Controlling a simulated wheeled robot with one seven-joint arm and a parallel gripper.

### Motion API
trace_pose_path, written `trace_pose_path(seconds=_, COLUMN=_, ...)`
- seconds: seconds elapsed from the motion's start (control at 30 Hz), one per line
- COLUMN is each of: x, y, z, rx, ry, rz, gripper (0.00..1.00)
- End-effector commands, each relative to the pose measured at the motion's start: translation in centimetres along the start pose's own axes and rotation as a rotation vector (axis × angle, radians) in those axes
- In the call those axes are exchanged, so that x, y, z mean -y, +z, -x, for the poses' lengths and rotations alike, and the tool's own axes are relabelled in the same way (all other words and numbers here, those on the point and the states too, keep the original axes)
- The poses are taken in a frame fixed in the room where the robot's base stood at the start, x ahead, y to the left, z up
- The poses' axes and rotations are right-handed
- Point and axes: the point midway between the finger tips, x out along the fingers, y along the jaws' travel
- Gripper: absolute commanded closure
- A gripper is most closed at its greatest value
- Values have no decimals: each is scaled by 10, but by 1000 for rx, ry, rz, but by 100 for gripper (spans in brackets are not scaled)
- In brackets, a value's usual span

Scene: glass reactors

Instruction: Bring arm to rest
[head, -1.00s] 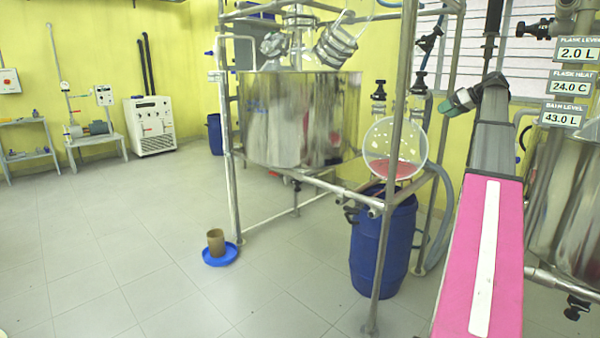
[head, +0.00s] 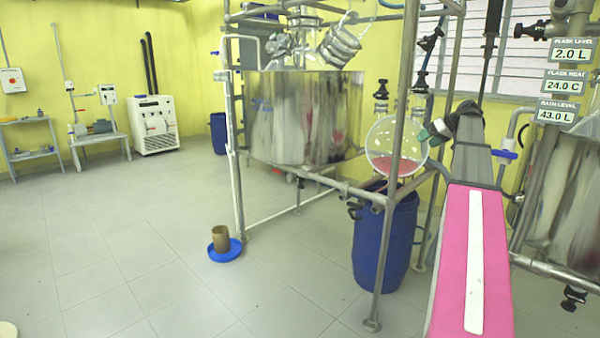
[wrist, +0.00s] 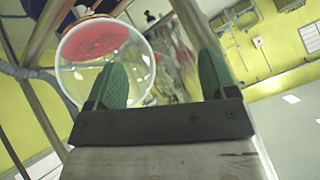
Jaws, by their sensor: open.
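My arm, with a pink link in front, reaches up on the right of the head view, beside the steel frame. My gripper (head: 432,132) is at its far end, close to the round glass flask (head: 395,146) with red liquid at the bottom. In the wrist view my gripper (wrist: 160,82) has two green fingers set wide apart, with nothing held between them. The flask (wrist: 103,58) shows there behind the left finger, with its red liquid. I cannot tell whether finger and flask touch.
Steel frame posts (head: 388,230) stand close to the left of my arm. A blue drum (head: 405,240) is under the flask. A steel bath (head: 305,115) is behind; another vessel (head: 572,190) stands at right. A brown cup on a blue dish (head: 225,256) lies on otherwise open floor at left.

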Motion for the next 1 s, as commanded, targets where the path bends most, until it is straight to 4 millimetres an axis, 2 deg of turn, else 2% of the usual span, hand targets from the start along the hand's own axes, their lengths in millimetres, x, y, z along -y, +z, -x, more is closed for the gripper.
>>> trace_pose_path(seconds=0.03, x=6, y=14, z=-19, rx=19, ry=2, rz=-18, gripper=22)
trace_pose_path(seconds=0.17, x=19, y=52, z=-73, rx=82, ry=24, rz=-82, gripper=22)
trace_pose_path(seconds=0.3, x=40, y=106, z=-141, rx=168, ry=64, rz=-159, gripper=22)
trace_pose_path(seconds=0.5, x=76, y=187, z=-222, rx=289, ry=137, rz=-247, gripper=22)
trace_pose_path(seconds=0.7, x=117, y=272, z=-282, rx=403, ry=226, rz=-308, gripper=22)
trace_pose_path(seconds=0.9, x=160, y=358, z=-322, rx=505, ry=328, rz=-339, gripper=22)
trace_pose_path(seconds=1.0, x=181, y=398, z=-335, rx=548, ry=382, rz=-344, gripper=22)
